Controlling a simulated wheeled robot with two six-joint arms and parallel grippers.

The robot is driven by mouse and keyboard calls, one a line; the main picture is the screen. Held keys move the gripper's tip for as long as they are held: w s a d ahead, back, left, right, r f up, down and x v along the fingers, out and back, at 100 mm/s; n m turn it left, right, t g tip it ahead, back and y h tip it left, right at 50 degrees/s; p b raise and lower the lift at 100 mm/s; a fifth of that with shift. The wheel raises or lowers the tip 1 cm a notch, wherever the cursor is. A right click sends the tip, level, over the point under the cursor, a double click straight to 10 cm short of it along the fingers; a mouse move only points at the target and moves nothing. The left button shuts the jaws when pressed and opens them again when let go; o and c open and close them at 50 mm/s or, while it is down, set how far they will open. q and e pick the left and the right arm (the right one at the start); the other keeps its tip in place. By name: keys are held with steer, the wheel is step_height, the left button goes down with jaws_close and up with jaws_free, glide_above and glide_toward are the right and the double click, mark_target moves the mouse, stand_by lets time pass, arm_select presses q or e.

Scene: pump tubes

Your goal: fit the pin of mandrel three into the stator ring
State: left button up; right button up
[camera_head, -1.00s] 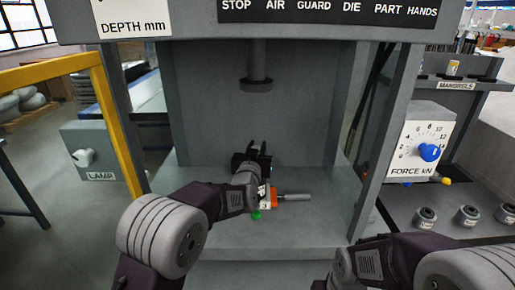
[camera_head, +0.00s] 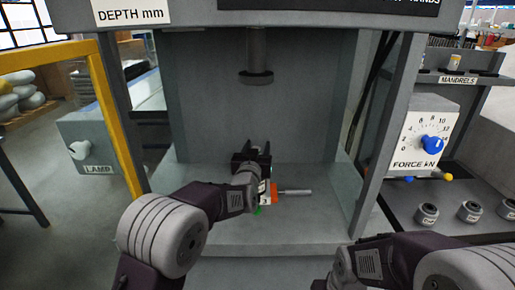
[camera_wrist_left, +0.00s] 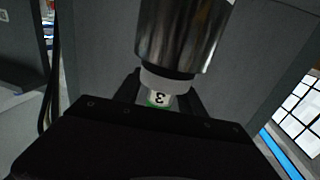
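My left gripper (camera_head: 253,152) is inside the press, over its bed. In the left wrist view its dark fingers stand on either side of a piece with a white label marked 3 and a green band, mandrel three (camera_wrist_left: 158,98). A pale collar and a wide shiny metal cylinder (camera_wrist_left: 185,40) show just beyond the label. I cannot tell which part is the stator ring. My right arm enters at the lower right; its gripper is out of frame.
The press ram (camera_head: 256,60) hangs above my left gripper. The press bed (camera_head: 290,235) is clear at the front. A post stands at each side. Right of the press are the force dial box (camera_head: 423,138) and a shelf with several grey round pieces (camera_head: 427,213). A lamp box (camera_head: 90,150) stands left.

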arm_select(q)
steer(key=shift+f, duration=0.1)
steer(key=shift+s, duration=0.1)
steer(key=shift+s, duration=0.25)
steer(key=s+a, duration=0.1)
steer(key=s, duration=0.7)
steer(key=shift+s+a+b, duration=0.2)
steer(key=shift+a+b, duration=0.05)
steer(key=shift+b, duration=0.1)
stand_by(0.5)
